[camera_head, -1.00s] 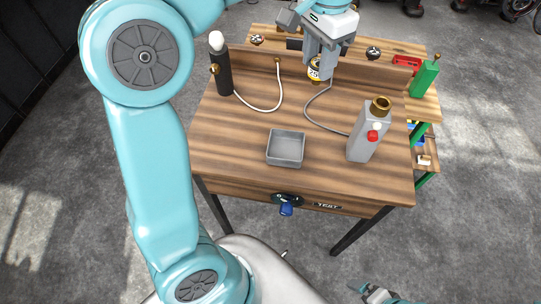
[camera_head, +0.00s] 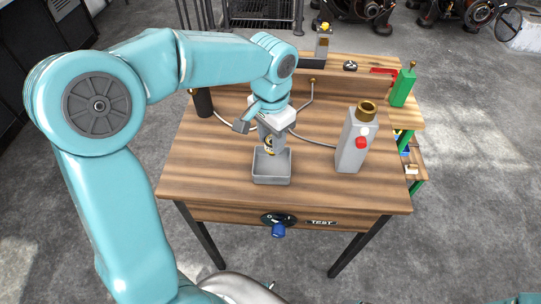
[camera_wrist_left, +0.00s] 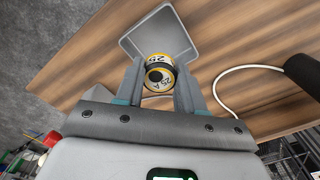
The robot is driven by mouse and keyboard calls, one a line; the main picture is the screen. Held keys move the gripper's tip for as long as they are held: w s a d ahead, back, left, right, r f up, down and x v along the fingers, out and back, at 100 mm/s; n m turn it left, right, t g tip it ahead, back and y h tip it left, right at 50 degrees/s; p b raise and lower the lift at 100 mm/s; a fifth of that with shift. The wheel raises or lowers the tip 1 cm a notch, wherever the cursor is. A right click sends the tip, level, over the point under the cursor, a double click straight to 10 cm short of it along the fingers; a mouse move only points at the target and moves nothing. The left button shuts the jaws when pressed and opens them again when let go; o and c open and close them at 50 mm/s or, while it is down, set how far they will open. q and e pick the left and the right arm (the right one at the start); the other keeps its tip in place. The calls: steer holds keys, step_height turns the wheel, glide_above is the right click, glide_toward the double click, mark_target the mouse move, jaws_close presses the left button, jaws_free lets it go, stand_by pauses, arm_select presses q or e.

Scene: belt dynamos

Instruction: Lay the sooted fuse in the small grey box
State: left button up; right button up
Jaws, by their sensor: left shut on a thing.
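My left gripper (camera_head: 272,148) is shut on the fuse (camera_head: 270,147), a small cylinder with a yellow and white label. In the left wrist view the fuse (camera_wrist_left: 158,73) sits between the two fingers, with a "25 A" marking and a dark spot on its end. The small grey box (camera_head: 272,180) is an open tray on the wooden table. The gripper holds the fuse over the box's back part, and the box (camera_wrist_left: 160,25) shows just beyond the fuse in the wrist view. The gap between fuse and box floor is hard to tell. My right gripper is not clearly visible.
A grey upright unit (camera_head: 354,140) with a brass ring and red knob stands right of the box. A black cylinder (camera_head: 203,103) and a white cable are at the left back. The front of the tabletop is clear.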

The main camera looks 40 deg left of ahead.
mark_target(272, 155)
arm_select(q)
step_height(272, 155, down, 6)
steer(key=shift+s+r, duration=0.1)
steer(key=shift+r, duration=0.05)
steer(key=shift+f, duration=0.4)
steer(key=shift+f, duration=0.1)
steer(key=o, duration=1)
steer(key=shift+o, duration=0.2)
step_height(272, 155, up, 12)
steer(key=shift+r, duration=0.2)
